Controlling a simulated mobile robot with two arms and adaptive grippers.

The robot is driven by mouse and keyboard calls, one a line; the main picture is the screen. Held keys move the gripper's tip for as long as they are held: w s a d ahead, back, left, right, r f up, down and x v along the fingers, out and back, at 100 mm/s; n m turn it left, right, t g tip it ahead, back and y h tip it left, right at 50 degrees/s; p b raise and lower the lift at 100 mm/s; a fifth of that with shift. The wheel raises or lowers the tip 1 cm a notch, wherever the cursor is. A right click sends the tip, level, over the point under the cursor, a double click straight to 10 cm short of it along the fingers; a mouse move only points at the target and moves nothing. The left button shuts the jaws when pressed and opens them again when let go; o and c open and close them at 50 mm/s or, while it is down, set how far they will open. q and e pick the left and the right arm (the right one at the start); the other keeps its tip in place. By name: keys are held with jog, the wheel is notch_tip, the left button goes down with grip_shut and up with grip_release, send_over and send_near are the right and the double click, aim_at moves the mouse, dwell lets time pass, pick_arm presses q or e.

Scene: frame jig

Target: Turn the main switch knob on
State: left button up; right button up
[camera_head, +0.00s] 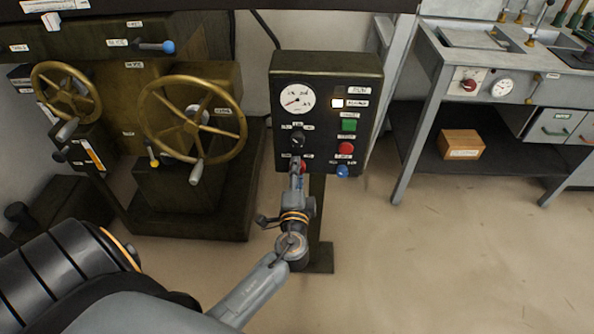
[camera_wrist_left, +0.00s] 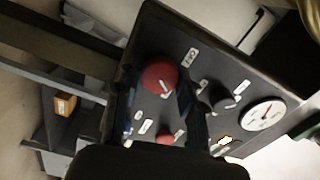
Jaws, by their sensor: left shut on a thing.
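The dark control panel (camera_head: 326,72) stands on a post. The main switch knob, which I take to be the red round knob (camera_wrist_left: 158,76) at the panel's lower left, has a pale pointer mark. My left gripper (camera_head: 297,176) reaches up to it from below and hides most of it in the head view. In the left wrist view, the fingers of the left gripper (camera_wrist_left: 160,92) lie on either side of the red knob, shut on it. A smaller black knob (camera_head: 298,138) sits above it. My right gripper is not in view.
The panel also has a gauge (camera_head: 296,99), a lit white lamp (camera_head: 338,101), and green (camera_head: 349,126), red (camera_head: 346,148) and blue (camera_head: 342,171) buttons close to the gripper. Brass handwheels (camera_head: 193,118) stand left. A grey workbench (camera_head: 424,115) stands right; the floor between is clear.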

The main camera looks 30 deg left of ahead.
pick_arm(q)
jog(key=shift+f+m, duration=0.1)
jog(key=shift+m, duration=0.9)
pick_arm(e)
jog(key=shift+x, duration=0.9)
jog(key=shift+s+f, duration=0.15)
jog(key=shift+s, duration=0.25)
pick_arm(q)
jog(key=o, duration=1.2)
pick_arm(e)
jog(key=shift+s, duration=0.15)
pick_arm(q)
jog(key=v, duration=1.2)
jog(key=shift+s, duration=0.15)
